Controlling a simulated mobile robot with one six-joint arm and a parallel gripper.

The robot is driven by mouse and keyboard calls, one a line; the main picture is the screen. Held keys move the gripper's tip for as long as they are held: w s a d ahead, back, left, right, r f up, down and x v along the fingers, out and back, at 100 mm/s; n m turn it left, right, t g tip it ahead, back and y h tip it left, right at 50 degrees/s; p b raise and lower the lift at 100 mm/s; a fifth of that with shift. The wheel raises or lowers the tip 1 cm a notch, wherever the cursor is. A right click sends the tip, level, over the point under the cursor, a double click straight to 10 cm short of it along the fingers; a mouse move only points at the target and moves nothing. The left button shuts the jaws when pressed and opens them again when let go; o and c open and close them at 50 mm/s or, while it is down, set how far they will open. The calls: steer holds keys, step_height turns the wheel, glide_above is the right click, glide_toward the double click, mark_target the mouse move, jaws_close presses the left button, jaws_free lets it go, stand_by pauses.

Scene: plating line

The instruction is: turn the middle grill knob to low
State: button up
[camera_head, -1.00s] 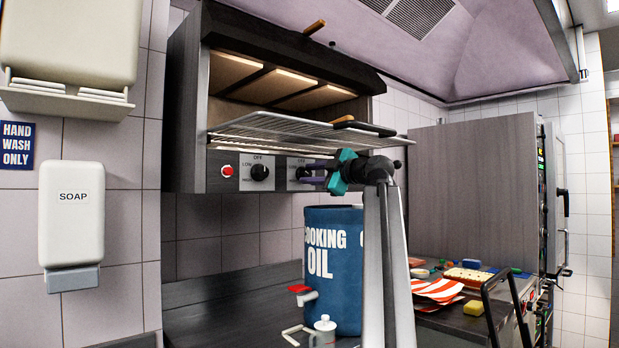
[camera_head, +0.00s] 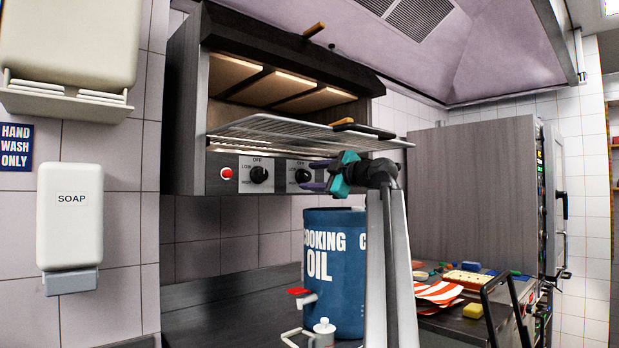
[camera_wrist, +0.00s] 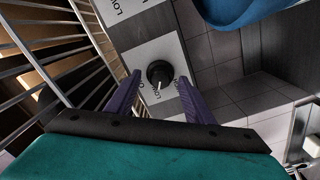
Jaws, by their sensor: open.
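The grill's front panel shows a left black knob (camera_head: 259,174) and the middle black knob (camera_head: 303,175) with printed labels around them. A third knob is not visible, with my arm in front of that side. My gripper (camera_head: 316,176) has purple fingers and a teal body, just right of the middle knob. In the wrist view my gripper (camera_wrist: 160,92) is open, its fingers either side of what appears to be the middle knob (camera_wrist: 159,73), with no clear contact. A pale mark on it points toward the picture's bottom, near partly legible lettering.
A wire rack (camera_head: 290,127) juts out above the knobs and runs close along the left in the wrist view. A blue cooking oil drum (camera_head: 334,270) stands below the grill. A red button (camera_head: 226,173) sits left of the knobs.

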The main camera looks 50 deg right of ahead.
steer(key=s+a, duration=0.1)
steer(key=s, duration=1.1)
steer(key=shift+s, duration=0.2)
